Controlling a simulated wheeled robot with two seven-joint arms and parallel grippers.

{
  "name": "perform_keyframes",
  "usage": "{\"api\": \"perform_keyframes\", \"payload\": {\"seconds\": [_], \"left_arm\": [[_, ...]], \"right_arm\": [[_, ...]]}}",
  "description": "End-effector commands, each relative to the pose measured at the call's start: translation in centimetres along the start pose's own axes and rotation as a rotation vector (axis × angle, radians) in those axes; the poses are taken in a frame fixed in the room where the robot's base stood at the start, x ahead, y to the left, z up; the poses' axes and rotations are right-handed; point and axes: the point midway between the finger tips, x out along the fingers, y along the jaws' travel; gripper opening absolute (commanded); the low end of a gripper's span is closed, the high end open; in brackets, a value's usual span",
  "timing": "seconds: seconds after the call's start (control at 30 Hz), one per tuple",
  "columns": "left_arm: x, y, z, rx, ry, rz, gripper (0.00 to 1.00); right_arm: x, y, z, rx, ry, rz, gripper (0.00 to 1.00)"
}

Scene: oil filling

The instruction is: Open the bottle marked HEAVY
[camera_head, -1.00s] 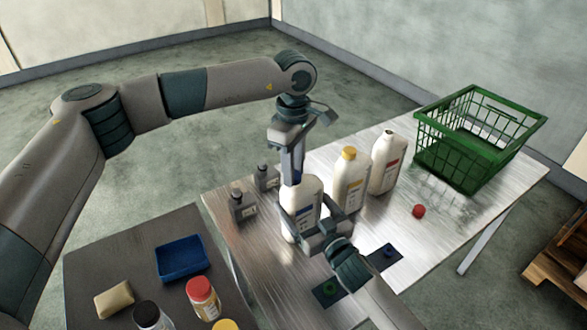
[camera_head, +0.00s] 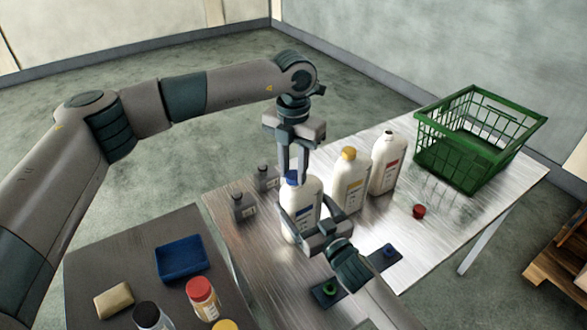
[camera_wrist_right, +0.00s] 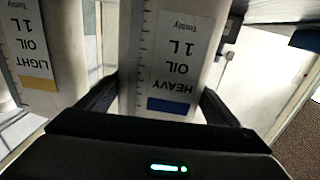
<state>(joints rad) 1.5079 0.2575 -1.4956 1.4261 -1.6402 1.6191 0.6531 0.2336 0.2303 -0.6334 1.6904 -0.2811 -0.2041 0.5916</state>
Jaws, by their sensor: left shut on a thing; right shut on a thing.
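The HEAVY oil bottle (camera_head: 301,212) is white with a blue label band and stands upright on the metal table. Its HEAVY label (camera_wrist_right: 173,75) reads upside down in the right wrist view. My right gripper (camera_head: 312,218) is shut on the bottle's body from the front, with a finger on each side; it also shows in the right wrist view (camera_wrist_right: 156,100). My left gripper (camera_head: 293,172) points down from above and is shut on the blue cap (camera_head: 292,180) at the bottle's top. The fingers partly hide the cap, so I cannot tell whether it is loose.
A LIGHT oil bottle with a yellow cap (camera_head: 348,185) stands close right. Beyond it is an uncapped, red-labelled bottle (camera_head: 385,165). A red cap (camera_head: 418,211) lies nearby. A green basket (camera_head: 465,172) stands far right. Small dark bottles (camera_head: 243,206) stand left.

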Motion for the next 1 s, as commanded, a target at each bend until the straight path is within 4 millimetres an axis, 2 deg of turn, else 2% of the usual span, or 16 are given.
{"api": "perform_keyframes", "payload": {"seconds": [0.8, 1.0], "left_arm": [[-0.12, 0.01, 0.05, -1.266, -0.001, 0.000, 0.00], [-0.11, 0.00, 0.05, -1.493, -0.001, 0.000, 0.00]], "right_arm": [[-0.03, -0.08, 0.07, 0.000, -0.001, -0.001, 0.23], [-0.03, -0.08, 0.07, 0.000, -0.001, -0.001, 0.23]]}}
